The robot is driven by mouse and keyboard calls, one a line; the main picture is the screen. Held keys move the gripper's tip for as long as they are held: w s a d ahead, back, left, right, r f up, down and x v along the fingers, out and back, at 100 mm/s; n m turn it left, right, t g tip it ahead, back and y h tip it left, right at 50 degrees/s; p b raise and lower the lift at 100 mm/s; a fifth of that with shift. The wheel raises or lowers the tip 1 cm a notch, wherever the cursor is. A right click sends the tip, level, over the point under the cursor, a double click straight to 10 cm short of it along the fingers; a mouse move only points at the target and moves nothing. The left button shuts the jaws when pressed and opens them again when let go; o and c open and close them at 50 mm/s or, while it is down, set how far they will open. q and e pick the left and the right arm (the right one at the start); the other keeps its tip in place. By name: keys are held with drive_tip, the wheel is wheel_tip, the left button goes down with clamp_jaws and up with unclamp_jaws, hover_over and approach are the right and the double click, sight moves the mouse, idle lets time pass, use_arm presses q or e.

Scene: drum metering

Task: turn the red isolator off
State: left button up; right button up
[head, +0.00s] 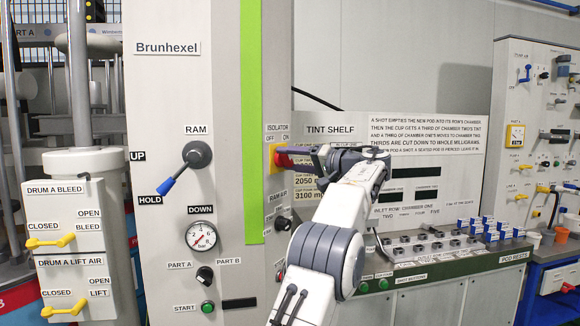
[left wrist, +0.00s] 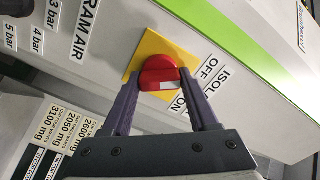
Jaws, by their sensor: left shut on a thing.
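The red isolator (head: 281,160) is a knob on a yellow plate (left wrist: 141,52), on the grey cabinet under the label ISOLATOR with OFF at left and ON at right. In the left wrist view the red knob (left wrist: 156,70) sits between the two dark fingers of my left gripper (left wrist: 160,82). A white mark on the knob lies on the side nearer the word ON. My left gripper, also in the head view (head: 294,156), is shut on the knob and hides part of it. My right gripper is not in view.
The ram lever (head: 178,174), a pressure gauge (head: 201,236) and a green start button (head: 208,307) are on the panel to the left. A ram air knob (head: 282,223) is just below the isolator. The tint shelf (head: 425,265) with its boxes stands to the right.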

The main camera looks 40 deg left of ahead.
use_arm(q)
drive_tip(key=shift+f+n+b, duration=0.15)
drive_tip(key=shift+n+b, duration=0.15)
drive_tip(key=shift+n, duration=0.6)
drive_tip(key=o, duration=1.4)
drive_tip(key=d, duration=1)
drive_tip(key=shift+w+d, duration=0.25)
drive_tip(key=shift+w, duration=0.15)
